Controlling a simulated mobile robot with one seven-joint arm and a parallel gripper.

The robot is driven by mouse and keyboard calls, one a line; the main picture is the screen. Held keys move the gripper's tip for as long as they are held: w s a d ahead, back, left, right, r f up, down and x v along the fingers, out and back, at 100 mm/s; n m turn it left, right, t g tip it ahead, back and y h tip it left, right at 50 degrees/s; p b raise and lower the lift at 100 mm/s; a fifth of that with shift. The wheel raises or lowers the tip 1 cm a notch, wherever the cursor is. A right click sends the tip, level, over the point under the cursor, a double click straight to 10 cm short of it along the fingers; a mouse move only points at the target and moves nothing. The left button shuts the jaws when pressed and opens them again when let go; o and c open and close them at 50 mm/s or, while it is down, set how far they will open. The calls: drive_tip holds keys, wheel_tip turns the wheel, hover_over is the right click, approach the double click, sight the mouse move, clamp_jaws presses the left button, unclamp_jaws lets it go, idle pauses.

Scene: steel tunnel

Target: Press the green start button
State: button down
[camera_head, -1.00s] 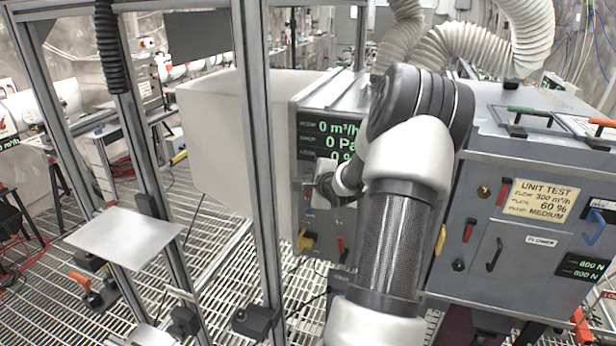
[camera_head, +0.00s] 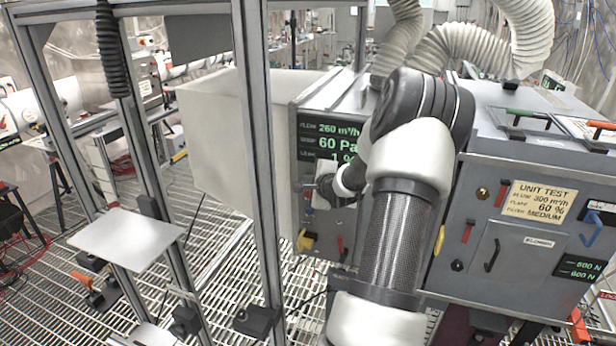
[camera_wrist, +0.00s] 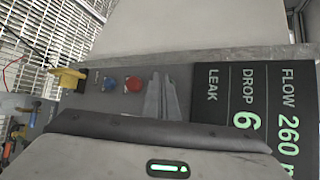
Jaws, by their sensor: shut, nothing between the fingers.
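The grey test unit's display (camera_head: 330,140) is lit with green digits, reading flow 260 m³/h and drop 60 Pa. It also shows in the wrist view (camera_wrist: 262,110), turned on its side. My gripper (camera_wrist: 163,85) is shut and empty, its grey fingertips at the panel between the display and a red button (camera_wrist: 133,85). In the head view my gripper (camera_head: 320,194) is at the panel just below the display, partly behind my arm. I see no green button in either view; the fingers cover part of the panel.
A blue knob (camera_wrist: 109,85) and a yellow handle (camera_wrist: 68,78) sit on the same panel beyond the red button. An upright metal frame post (camera_head: 256,170) stands left of my gripper. A grey cabinet (camera_head: 520,200) with a unit test label stands right of my arm.

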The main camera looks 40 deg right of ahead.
drive_tip(key=shift+s, duration=0.1)
drive_tip(key=s+a, duration=0.2)
drive_tip(key=a, duration=0.3)
drive_tip(key=shift+s+a, duration=0.25)
drive_tip(key=shift+s, duration=0.1)
idle(0.9)
